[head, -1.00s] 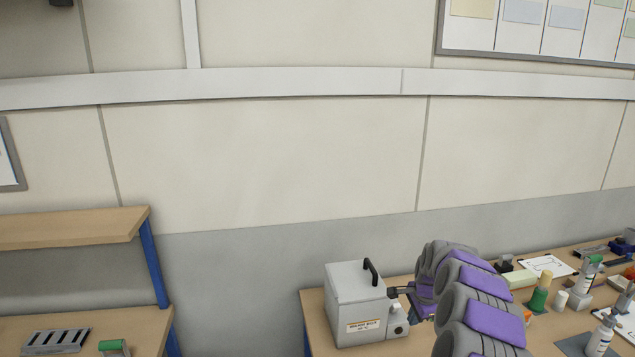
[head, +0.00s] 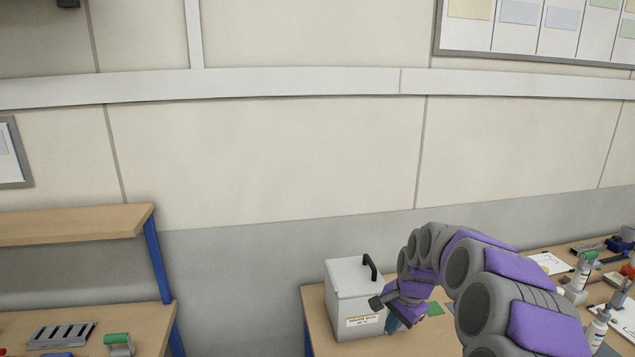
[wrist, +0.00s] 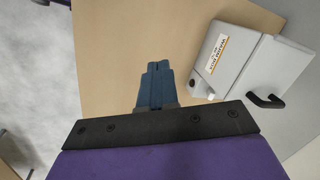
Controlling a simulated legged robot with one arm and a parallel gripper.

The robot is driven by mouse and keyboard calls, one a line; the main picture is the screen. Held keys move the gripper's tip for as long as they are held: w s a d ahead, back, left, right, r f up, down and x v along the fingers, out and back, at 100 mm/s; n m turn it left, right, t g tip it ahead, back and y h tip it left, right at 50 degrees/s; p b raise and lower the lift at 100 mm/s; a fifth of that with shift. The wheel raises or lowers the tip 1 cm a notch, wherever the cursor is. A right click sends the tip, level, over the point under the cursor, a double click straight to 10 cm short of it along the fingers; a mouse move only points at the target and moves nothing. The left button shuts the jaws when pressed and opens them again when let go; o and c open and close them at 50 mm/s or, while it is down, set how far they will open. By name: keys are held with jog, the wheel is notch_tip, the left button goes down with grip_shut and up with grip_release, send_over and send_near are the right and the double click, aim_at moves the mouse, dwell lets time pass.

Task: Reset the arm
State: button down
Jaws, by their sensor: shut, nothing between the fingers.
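My gripper shows in the wrist view (wrist: 157,78) as blue fingers that lie together with nothing between them. In the head view, my purple and grey arm is bent over the right bench, and the blue gripper (head: 394,325) hangs low at its end, partly hidden. It is just right of a grey box (head: 352,291) with a black handle and a label. In the wrist view the grey box (wrist: 235,60) is to the right of the fingers, apart from them in the picture.
The right bench (head: 318,318) also holds bottles (head: 583,272), papers and tools. A left bench with an upper shelf (head: 75,224) carries a slotted rack (head: 62,334) and a green-topped item (head: 118,342).

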jog(key=s+a+r+n, duration=0.3)
jog(key=s+a+r, duration=0.1)
jog(key=s, duration=0.6)
jog(key=s+n+g+h, duration=0.1)
jog(key=s+n+g, duration=0.2)
jog(key=s, duration=3)
jog(key=n, duration=0.4)
jog(key=shift+n+g+h, duration=0.3)
jog(key=shift+n, duration=0.1)
jog(key=c, duration=1.8)
grip_release()
jog(key=shift+c, duration=0.2)
